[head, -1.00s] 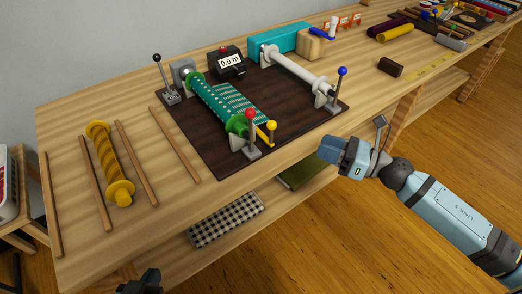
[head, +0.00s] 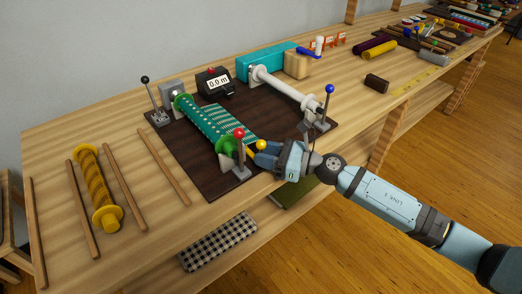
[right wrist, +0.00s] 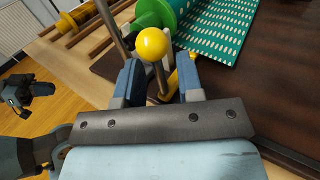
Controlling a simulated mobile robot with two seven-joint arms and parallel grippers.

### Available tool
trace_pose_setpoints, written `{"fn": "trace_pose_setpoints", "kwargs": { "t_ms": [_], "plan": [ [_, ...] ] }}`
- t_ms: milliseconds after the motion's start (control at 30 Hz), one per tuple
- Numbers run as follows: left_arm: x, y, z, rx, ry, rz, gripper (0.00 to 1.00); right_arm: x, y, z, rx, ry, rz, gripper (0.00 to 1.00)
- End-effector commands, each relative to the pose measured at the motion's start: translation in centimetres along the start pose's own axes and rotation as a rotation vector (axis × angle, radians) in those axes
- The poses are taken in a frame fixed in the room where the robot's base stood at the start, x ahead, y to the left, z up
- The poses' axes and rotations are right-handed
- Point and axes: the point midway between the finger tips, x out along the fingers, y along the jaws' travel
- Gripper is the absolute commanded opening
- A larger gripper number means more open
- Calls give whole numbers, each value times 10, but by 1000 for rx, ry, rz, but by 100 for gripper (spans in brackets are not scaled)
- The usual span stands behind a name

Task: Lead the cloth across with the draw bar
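The teal patterned cloth (head: 222,122) lies unrolled a short way from its green-flanged roll (head: 184,103) on the dark board. The draw bar's yellow ball knob (head: 261,145) is at the front edge of the cloth. A yellow bar end (right wrist: 193,57) shows by the cloth in the right wrist view. My right gripper (head: 266,156) is at the knob. In the right wrist view its two fingers (right wrist: 160,78) stand apart on either side of the knob's post, with no clear contact. A dark gripper, apparently my left (right wrist: 20,95), shows at the left edge; its fingers are unclear.
A white take-up roller (head: 288,88) lies across the board, with a blue-knobbed lever (head: 329,92) near it. A red-knobbed lever (head: 239,135) stands close to my right gripper. A counter (head: 216,83) reads 0.0 m. A yellow roll (head: 96,190) and wooden sticks lie left.

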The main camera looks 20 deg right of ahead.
Motion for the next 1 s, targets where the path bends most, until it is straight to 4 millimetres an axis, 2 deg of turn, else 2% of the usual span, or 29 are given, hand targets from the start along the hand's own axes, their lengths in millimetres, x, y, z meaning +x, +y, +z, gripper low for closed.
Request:
{"fn": "trace_pose_setpoints", "kwargs": {
  "t_ms": [133,433,567,600,1000],
  "plan": [
    [0,0,0,1,-2,-1,0,10,0,0,1,0,1,34],
    [0,0,0,1,-1,-2,0,12,0,0,1,0,1,34],
    [0,0,0,1,-1,-2,0,12,0,0,1,0,1,4],
    [0,0,0,0,-1,-2,0,12,0,0,1,0,1,0],
    [0,-1,0,0,-1,-2,0,14,-1,2,0,-2,0,0]
  ]
}}
